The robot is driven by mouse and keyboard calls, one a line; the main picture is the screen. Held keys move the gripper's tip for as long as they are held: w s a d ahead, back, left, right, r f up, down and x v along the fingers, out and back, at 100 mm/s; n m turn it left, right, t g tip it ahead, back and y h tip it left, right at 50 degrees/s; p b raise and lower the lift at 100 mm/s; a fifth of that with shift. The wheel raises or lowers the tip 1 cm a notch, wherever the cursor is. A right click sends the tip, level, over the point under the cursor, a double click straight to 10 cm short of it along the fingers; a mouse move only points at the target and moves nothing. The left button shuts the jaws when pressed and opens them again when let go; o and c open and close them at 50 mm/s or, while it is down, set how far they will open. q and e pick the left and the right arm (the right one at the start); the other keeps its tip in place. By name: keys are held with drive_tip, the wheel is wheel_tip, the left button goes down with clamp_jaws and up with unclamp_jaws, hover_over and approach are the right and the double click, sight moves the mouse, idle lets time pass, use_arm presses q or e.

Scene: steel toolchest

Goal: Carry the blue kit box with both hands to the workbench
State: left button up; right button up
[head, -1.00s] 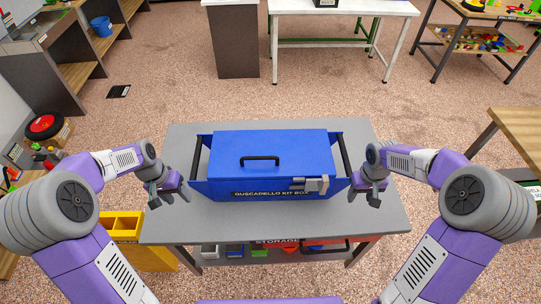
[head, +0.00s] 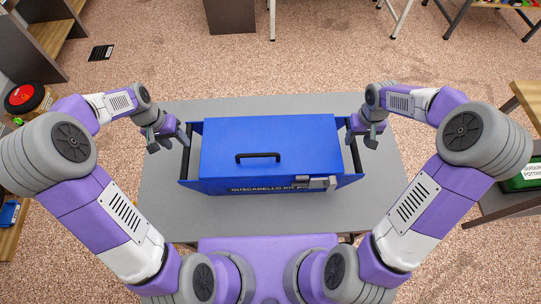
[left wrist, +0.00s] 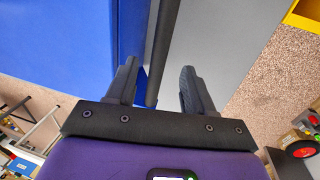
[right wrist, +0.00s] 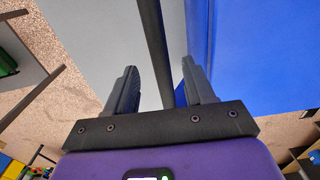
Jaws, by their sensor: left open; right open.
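The blue kit box (head: 270,150) sits on a grey table (head: 160,210) in front of me, with a black lid handle, a grey latch at front right, and a dark bar handle at each end. The left bar (head: 186,152) and right bar (head: 355,152) stand out from the ends. My left gripper (head: 170,142) is open at the left end; in the left wrist view the bar (left wrist: 157,60) lies between its fingers. My right gripper (head: 367,138) is open at the right end; in the right wrist view the bar (right wrist: 154,45) lies between its fingers. Neither gripper grasps its bar.
A wooden-topped bench (head: 528,105) stands at the right with a green bin (head: 525,178) below. A dark cabinet (head: 230,15) and white table legs (head: 400,18) stand beyond open speckled floor. A red reel (head: 24,97) is at the left.

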sight(185, 150)
use_arm(q)
drive_tip(key=f, duration=0.2)
drive_tip(key=d+f, duration=0.1)
drive_tip(key=f, duration=0.4)
drive_tip(key=shift+w+d+f, duration=0.15)
drive_tip(key=shift+d+f, duration=0.1)
use_arm(e)
wheel_tip(185, 150, down, 8)
drive_tip(key=shift+w+r, duration=0.15)
drive_tip(key=shift+r, duration=0.05)
use_arm(q)
clamp_jaws()
use_arm(e)
clamp_jaws()
use_arm(q)
drive_tip(key=shift+r, duration=0.1)
use_arm(e)
drive_tip(key=shift+r, duration=0.1)
